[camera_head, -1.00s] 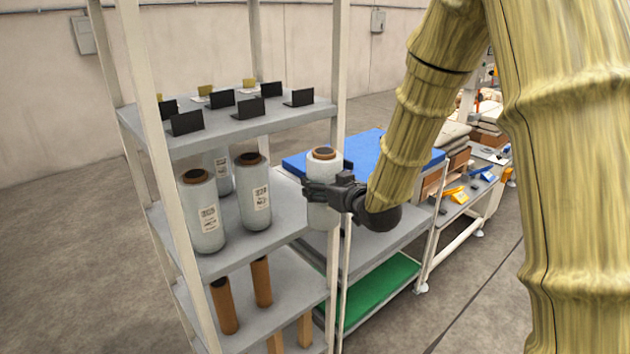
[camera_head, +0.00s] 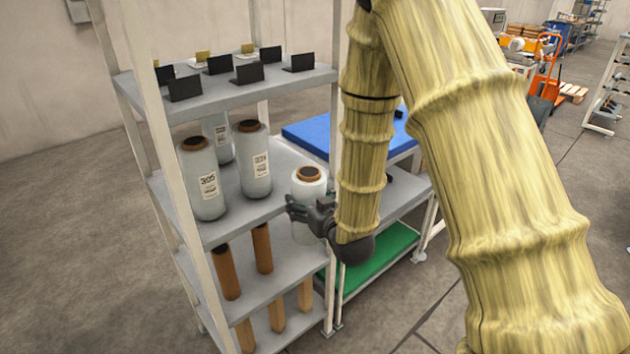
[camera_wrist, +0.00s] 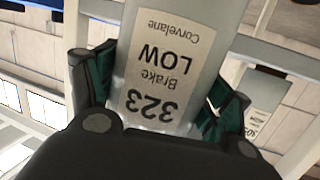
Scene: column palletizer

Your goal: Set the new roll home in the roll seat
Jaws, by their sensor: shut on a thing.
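My gripper (camera_head: 312,214) is shut on a whitish film roll (camera_head: 308,186) with a brown core, in front of the shelf rack's right post in the head view. The roll stands close to upright. In the wrist view the held roll (camera_wrist: 185,55) fills the space between the two green-padded fingers, and its label reads, upside down, "323 Brake LOW Corvelane". The roll seat cannot be made out in these frames.
Several similar wrapped rolls (camera_head: 254,165) stand on the rack's middle shelf (camera_head: 225,232). Black and yellow cards (camera_head: 249,73) stand on the top shelf, and brown cores (camera_head: 262,248) below. A bench with a blue top (camera_head: 310,133) and green lower shelf (camera_head: 375,262) stands behind my arm.

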